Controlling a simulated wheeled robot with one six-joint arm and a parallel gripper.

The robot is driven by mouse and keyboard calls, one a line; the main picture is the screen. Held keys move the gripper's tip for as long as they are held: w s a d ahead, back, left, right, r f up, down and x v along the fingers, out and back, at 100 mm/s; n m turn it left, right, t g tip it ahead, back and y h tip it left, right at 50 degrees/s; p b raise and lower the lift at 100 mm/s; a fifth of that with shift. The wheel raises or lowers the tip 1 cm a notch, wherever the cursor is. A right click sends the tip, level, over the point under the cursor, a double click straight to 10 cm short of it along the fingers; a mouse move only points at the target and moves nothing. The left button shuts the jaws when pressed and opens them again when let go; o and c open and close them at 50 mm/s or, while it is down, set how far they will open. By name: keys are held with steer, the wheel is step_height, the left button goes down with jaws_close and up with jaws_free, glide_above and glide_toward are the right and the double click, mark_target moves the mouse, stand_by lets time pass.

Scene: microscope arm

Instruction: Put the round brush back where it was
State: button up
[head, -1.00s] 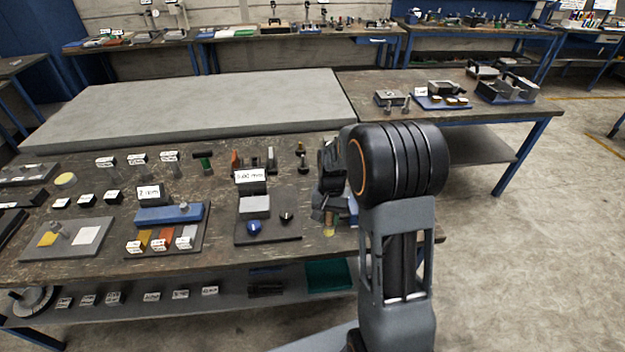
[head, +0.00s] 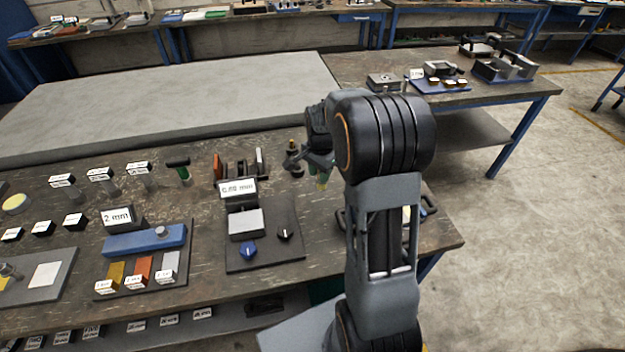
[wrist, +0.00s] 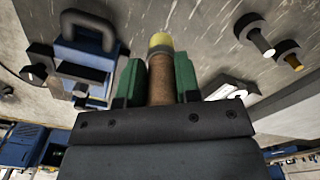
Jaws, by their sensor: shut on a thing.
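My gripper (head: 321,178) is above the right part of the near workbench, partly hidden by my own arm. In the wrist view its green-padded fingers (wrist: 157,82) are shut on the round brush (wrist: 160,75). The brush shows a brown cylindrical handle and a yellowish end that points away from the gripper. The brush appears clear of the bench. I cannot tell which spot it came from.
A rack with upright tools (head: 238,168) and a green-handled tool (head: 178,163) stand left of the gripper. Small round posts (wrist: 255,30) stand nearby. A blue fixture with a dark handle (wrist: 88,30) is on the wrist view's left. A dark board with knobs (head: 265,262) lies nearer.

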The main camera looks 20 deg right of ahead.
steer(key=shift+w+a+f+p, duration=0.1)
steer(key=shift+w+f, duration=0.55)
steer(key=shift+f, duration=0.7)
steer(key=shift+w+d+f+p, duration=0.15)
steer(key=shift+w+f, duration=0.5)
steer(key=shift+f, duration=0.65)
steer(key=shift+w+a+f+p, duration=0.15)
steer(key=shift+w+f, duration=0.5)
steer(key=shift+f, duration=0.7)
steer(key=shift+f, duration=0.1)
steer(key=shift+f, duration=0.15)
steer(key=o, duration=0.9)
